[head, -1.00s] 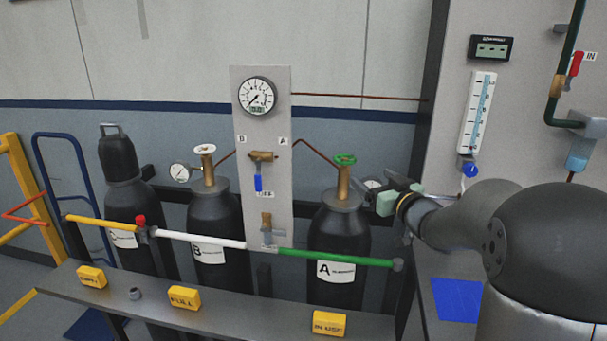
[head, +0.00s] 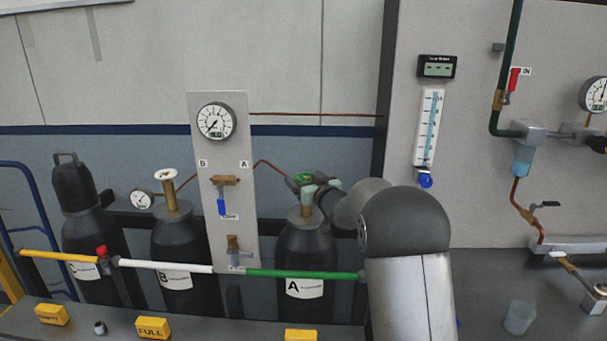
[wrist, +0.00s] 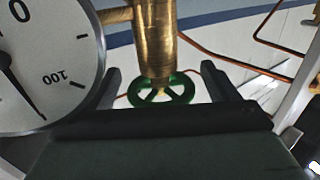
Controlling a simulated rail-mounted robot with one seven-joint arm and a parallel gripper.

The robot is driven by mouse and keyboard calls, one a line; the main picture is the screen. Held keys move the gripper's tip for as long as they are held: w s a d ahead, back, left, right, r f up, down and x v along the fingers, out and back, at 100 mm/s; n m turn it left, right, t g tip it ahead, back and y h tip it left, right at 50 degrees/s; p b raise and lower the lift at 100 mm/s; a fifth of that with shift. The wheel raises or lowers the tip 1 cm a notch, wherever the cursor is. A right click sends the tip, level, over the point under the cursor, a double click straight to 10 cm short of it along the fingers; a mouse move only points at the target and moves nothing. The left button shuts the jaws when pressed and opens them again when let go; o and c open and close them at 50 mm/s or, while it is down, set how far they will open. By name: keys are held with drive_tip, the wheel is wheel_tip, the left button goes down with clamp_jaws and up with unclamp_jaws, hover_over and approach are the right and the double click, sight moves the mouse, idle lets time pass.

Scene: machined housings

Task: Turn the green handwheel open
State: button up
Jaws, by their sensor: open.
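The green handwheel (head: 304,177) sits on top of the brass valve (head: 307,210) of black cylinder A (head: 305,255). My gripper (head: 308,188) is at the valve top, coming in from the right, and partly hides the wheel in the head view. The fingers are open, with gaps on both sides of the wheel. I cannot tell whether either finger touches it.
A dial gauge (wrist: 40,60) looms close on the left in the wrist view. A green-white-yellow rail (head: 300,274) runs in front of the cylinders. A panel with a gauge and blue-handled valve (head: 221,206) stands left of cylinder A. Cylinder B (head: 180,240) stands further left.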

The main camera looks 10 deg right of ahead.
drive_tip(key=shift+x, duration=0.85)
drive_tip(key=c, duration=1)
drive_tip(key=y+p, duration=0.1)
drive_tip(key=n+y+p, duration=0.1)
drive_tip(key=p, duration=0.1)
drive_tip(key=shift+r+n+g, duration=0.3)
drive_tip(key=shift+g, duration=0.1)
drive_tip(key=shift+s+a+n+g+y+p, duration=0.15)
drive_tip(key=shift+n+g+y+p, duration=0.4)
drive_tip(key=shift+y+p, duration=0.35)
drive_tip(key=shift+a+f+n+y, duration=0.1)
drive_tip(key=shift+f+n+y, duration=0.15)
drive_tip(key=shift+y, duration=0.15)
drive_tip(key=o, duration=1)
